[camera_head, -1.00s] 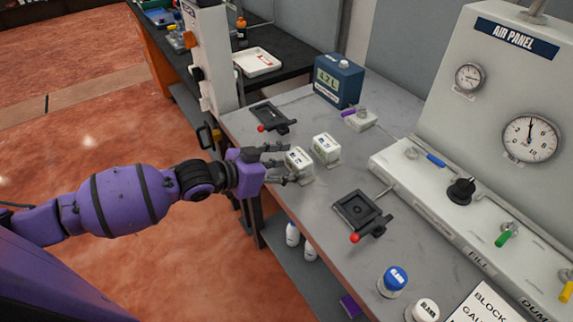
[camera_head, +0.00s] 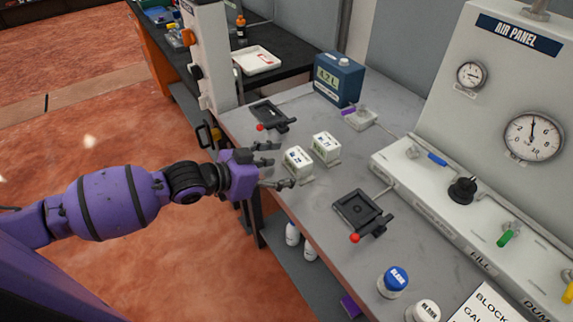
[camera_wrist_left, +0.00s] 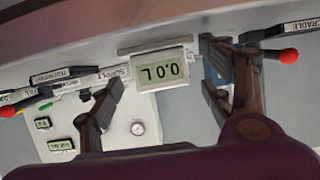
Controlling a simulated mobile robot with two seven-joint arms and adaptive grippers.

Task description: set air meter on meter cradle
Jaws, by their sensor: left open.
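Two small white boxes with display faces stand upright side by side on the grey bench, a nearer one (camera_head: 298,162) and a farther one (camera_head: 327,148). In the left wrist view, a white box (camera_wrist_left: 160,69) appears upside down between the fingers, its display reading 0.0 L. I cannot tell for certain which box is the air meter. My left gripper (camera_head: 281,165) is open, just left of the nearer box and not holding it. A black fixture with a red knob (camera_head: 268,113) lies behind; a "CRADLE" label (camera_wrist_left: 300,25) shows near a red knob in the wrist view.
A second black fixture with a red knob (camera_head: 360,211) lies toward the front. A blue device with a display (camera_head: 339,82) stands at the back. The air panel (camera_head: 520,80) borders the right side. Blue-capped (camera_head: 393,281) and white-capped (camera_head: 425,311) containers stand at the front.

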